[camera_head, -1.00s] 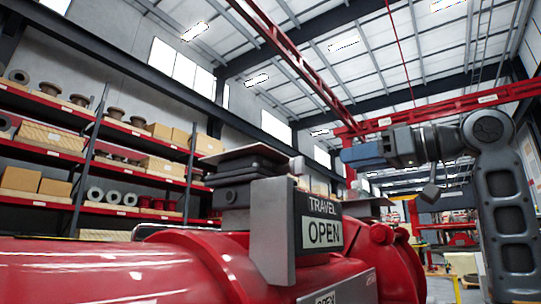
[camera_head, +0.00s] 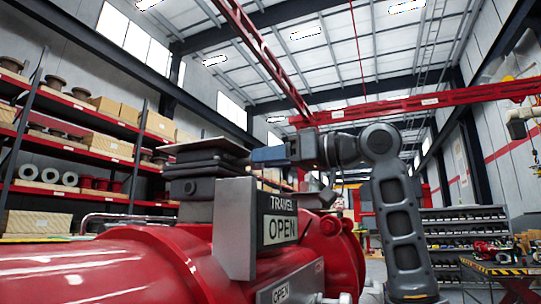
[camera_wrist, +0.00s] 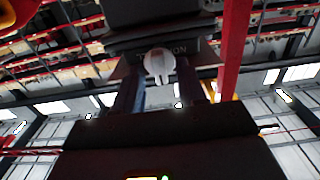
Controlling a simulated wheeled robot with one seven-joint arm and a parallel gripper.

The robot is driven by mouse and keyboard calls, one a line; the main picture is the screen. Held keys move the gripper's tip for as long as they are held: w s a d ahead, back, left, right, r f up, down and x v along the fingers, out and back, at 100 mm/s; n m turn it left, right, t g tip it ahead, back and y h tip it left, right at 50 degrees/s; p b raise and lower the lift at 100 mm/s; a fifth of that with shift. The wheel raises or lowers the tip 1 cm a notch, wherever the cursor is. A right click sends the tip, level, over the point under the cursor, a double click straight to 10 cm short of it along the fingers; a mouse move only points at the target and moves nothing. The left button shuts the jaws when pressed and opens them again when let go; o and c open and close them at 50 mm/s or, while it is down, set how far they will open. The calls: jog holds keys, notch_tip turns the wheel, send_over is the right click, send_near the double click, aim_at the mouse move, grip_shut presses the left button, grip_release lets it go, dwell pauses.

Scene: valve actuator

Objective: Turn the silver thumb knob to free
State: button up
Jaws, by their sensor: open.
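The silver thumb knob (camera_wrist: 158,62) shows in the wrist view as a pale round piece with a narrow tab. It sits in front of a dark label plate (camera_wrist: 172,49) whose lettering is partly hidden. My gripper (camera_head: 254,156) is open, with its blue fingers reaching the right side of the dark box on the red actuator (camera_head: 110,265). In the wrist view the fingers lie left and right of the knob, with their tips close to it. I cannot tell if they touch it. In the head view the knob is hidden at the fingers.
A grey plate with a "TRAVEL OPEN" sign (camera_head: 281,222) stands on the actuator below my gripper. A dark flat cover (camera_head: 205,148) tops the box. Shelves (camera_head: 75,150) stand at the left, and a bench (camera_head: 505,268) is at the right. Open space lies above the actuator.

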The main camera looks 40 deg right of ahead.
jog(key=shift+c, duration=0.4)
grip_shut()
jog(key=shift+n, duration=0.4)
jog(key=n+b, duration=0.2)
jog(key=n, duration=0.4)
jog(key=n+b, duration=0.3)
jog(key=n, duration=0.3)
jog(key=shift+s+a+f, duration=0.1)
jog(key=shift+a, duration=0.1)
dwell(0.3)
jog(key=shift+o, duration=0.4)
grip_release()
